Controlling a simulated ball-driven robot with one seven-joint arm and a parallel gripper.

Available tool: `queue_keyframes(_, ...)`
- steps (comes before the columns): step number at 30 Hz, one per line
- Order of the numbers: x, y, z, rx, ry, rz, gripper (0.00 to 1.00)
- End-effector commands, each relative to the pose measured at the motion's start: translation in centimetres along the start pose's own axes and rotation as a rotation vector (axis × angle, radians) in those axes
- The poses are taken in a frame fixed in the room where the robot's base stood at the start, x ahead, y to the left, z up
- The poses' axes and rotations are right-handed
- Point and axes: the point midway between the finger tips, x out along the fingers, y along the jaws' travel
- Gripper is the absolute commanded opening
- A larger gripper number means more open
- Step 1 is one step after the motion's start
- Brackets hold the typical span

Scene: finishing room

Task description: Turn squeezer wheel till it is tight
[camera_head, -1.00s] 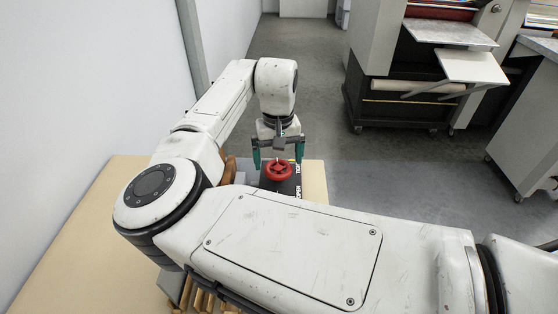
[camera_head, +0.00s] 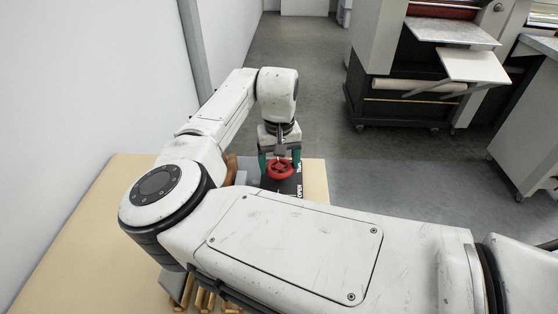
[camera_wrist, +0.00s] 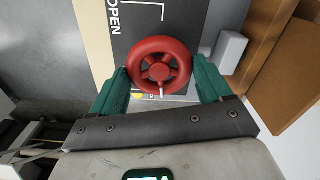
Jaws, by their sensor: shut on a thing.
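The red squeezer wheel (camera_head: 280,169) sits on a dark plate (camera_head: 291,186) with white lettering that reads "OPEN". In the wrist view the wheel (camera_wrist: 160,66) shows its spokes and hub, with a small white mark at its near rim. My gripper (camera_head: 279,163) reaches down over the wheel from behind. In the wrist view its two green fingers (camera_wrist: 160,84) stand on either side of the wheel and are shut on its rim. The other lettering on the plate is mostly hidden by my gripper in the head view.
The plate lies on a pale tabletop (camera_head: 315,180). A grey block (camera_wrist: 230,52) and brown wooden pieces (camera_wrist: 285,62) are close beside the wheel. A large machine (camera_head: 405,95) stands at the upper right, with grey floor (camera_head: 330,100) between.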

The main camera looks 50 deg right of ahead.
Motion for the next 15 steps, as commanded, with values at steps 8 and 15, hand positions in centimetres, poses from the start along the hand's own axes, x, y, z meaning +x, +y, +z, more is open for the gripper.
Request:
queue_keyframes(8, -0.18, 0.09, 0.04, 0.053, -0.001, 0.003, 0.48)
queue_keyframes(15, -0.01, -0.02, 0.02, 0.108, -0.001, -0.001, 0.48)
